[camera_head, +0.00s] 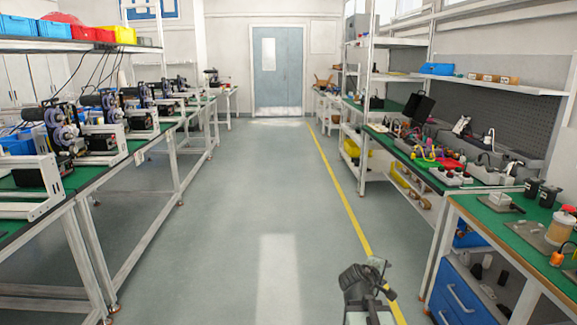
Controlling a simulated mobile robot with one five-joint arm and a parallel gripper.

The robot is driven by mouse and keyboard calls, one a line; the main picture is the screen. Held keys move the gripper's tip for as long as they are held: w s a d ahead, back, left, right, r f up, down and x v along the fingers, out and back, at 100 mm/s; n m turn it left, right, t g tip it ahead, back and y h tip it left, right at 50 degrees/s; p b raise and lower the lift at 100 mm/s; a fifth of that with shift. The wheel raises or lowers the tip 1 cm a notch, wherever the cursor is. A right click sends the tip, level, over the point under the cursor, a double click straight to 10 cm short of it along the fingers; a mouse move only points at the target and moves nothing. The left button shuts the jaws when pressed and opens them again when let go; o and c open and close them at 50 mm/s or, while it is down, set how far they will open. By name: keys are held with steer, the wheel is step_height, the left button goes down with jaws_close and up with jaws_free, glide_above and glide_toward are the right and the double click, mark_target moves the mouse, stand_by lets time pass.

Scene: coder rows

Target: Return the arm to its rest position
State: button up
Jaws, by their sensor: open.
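My gripper (376,273) shows at the bottom of the head view, right of centre, above the floor beside the yellow line. It is seen from behind and above, with its dark body on the end of my arm. The jaws are small in the picture, and I see nothing held in them. My gripper is apart from the benches on both sides. The lower part of my arm is cut off by the bottom edge.
A clear grey aisle (245,190) runs to a blue door (278,68). Green-topped benches with machines (75,130) line the left. On the right stand a workbench (500,225) with blue drawers (455,295) and a longer bench (400,150). A yellow line (338,180) marks the floor.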

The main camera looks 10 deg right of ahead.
steer(key=s+a+f+m+g+y, duration=0.1)
steer(key=a+f+m+y, duration=0.2)
steer(key=a, duration=0.6)
steer(key=s+a+f+g+y, duration=0.1)
steer(key=a+f+g+y, duration=0.1)
steer(key=a+f, duration=0.5)
steer(key=s+a+f+m+g+y, duration=0.2)
steer(key=s+a+m+g+y, duration=0.2)
steer(key=s+a, duration=0.55)
step_height(320, 180, up, 22)
steer(key=a+m+p, duration=0.1)
steer(key=p, duration=2.1)
steer(key=shift+a, duration=0.3)
steer(key=shift+c, duration=0.5)
